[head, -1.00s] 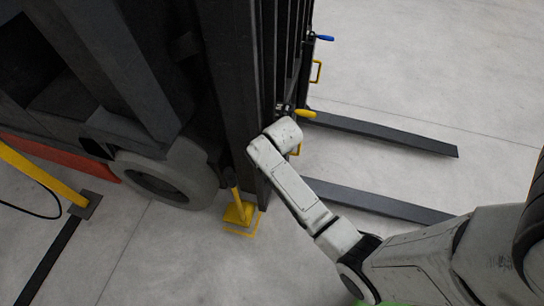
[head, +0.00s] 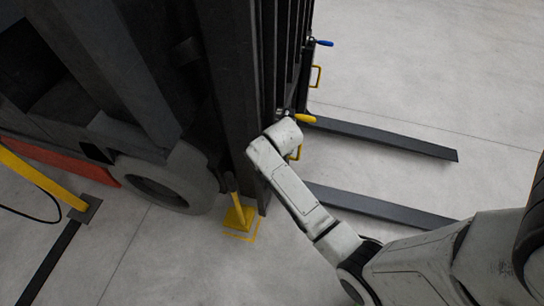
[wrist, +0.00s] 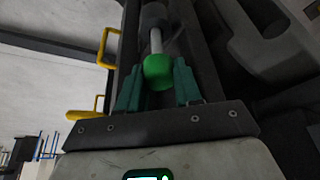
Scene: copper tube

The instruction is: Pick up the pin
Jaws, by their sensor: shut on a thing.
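The pin (wrist: 156,48) has a green rounded knob and a pale metal shaft. In the wrist view it sits between the two dark green fingers of my gripper (wrist: 158,76), which is shut on the knob. The shaft points away from my gripper toward a dark cylindrical part on the forklift's mast or carriage. I cannot tell whether its far end is still seated there. In the head view, my wrist hides the fingers and the pin.
A yellow handle (head: 305,118) and a blue handle (head: 324,42) stick out from the dark forklift mast (head: 230,95). Two forks (head: 390,138) extend right over the floor. A yellow block (head: 239,218) stands by the wheel (head: 165,185).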

